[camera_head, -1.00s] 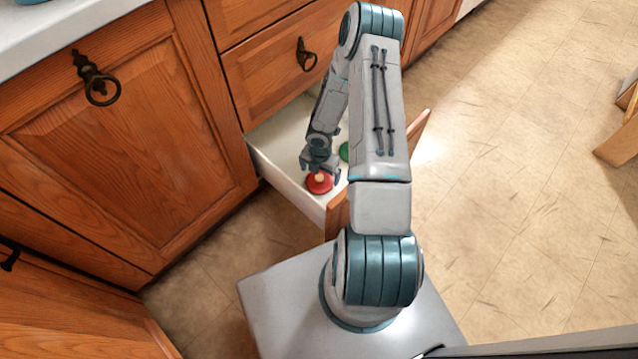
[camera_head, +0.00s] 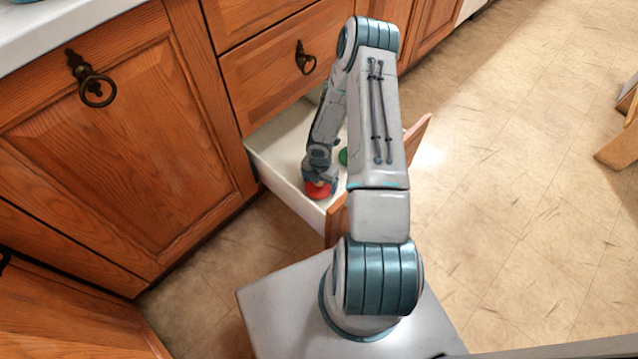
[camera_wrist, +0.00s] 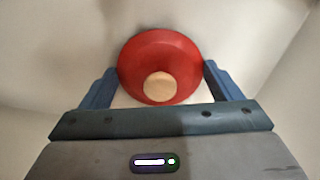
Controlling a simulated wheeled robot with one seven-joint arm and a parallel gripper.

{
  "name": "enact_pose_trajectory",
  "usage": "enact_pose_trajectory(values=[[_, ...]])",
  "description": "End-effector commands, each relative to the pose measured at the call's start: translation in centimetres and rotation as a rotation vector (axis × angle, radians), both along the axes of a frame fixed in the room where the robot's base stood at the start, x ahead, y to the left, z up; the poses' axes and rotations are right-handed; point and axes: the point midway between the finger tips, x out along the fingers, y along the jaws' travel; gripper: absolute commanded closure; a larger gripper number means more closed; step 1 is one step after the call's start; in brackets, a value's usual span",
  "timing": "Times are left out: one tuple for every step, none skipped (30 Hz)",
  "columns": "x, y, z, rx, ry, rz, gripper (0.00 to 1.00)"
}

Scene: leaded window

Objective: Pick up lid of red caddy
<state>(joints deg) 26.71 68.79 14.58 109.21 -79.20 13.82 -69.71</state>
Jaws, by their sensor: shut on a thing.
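The red lid (camera_wrist: 172,58) is round with a pale wooden knob (camera_wrist: 158,86) and fills the middle of the wrist view. In the head view the red lid (camera_head: 319,192) shows in the open drawer, partly covered by my gripper (camera_head: 320,180). In the wrist view my gripper (camera_wrist: 160,82) has one blue finger on each side of the lid, shut on it. The caddy's body under the lid is hidden, so I cannot tell whether the lid is raised from it.
The open drawer (camera_head: 284,185) has pale walls close around my gripper. A green object (camera_head: 343,156) is in the drawer just right of the red lid, partly behind my arm. Wooden cabinet fronts (camera_head: 110,150) stand at the left. The tiled floor (camera_head: 510,170) at the right is open.

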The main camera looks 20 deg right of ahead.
Motion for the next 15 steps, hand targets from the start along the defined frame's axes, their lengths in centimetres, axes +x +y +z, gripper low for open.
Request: enact_pose_trajectory(values=[[0.0, 0.0, 0.4, 0.000, 0.000, 0.000, 0.37], [0.0, 0.0, 0.6, 0.000, 0.000, 0.000, 0.37], [0.0, 0.0, 0.9, -0.001, -0.001, -0.001, 0.37], [0.0, 0.0, 1.2, -0.001, -0.001, -0.001, 0.37], [0.0, 0.0, 1.6, 0.000, -0.001, -0.001, 0.37], [0.1, 0.0, 2.1, 0.000, -0.001, 0.000, 0.37], [0.1, 0.0, 2.6, -0.001, -0.002, 0.000, 0.37], [0.1, -0.1, 3.1, -0.001, -0.002, -0.001, 0.37], [0.1, -0.1, 3.8, 0.000, -0.001, -0.002, 0.37], [0.0, 0.0, 4.4, 0.000, -0.001, -0.001, 0.37], [0.0, -0.3, 4.8, -0.001, -0.001, -0.003, 0.37], [-0.2, -1.3, 5.2, -0.001, -0.001, -0.007, 0.37], [-0.3, -2.0, 5.6, -0.001, -0.001, -0.009, 0.37], [-0.4, -2.6, 6.0, -0.001, -0.001, -0.009, 0.37], [-0.5, -3.4, 6.4, -0.001, -0.001, -0.009, 0.37]])
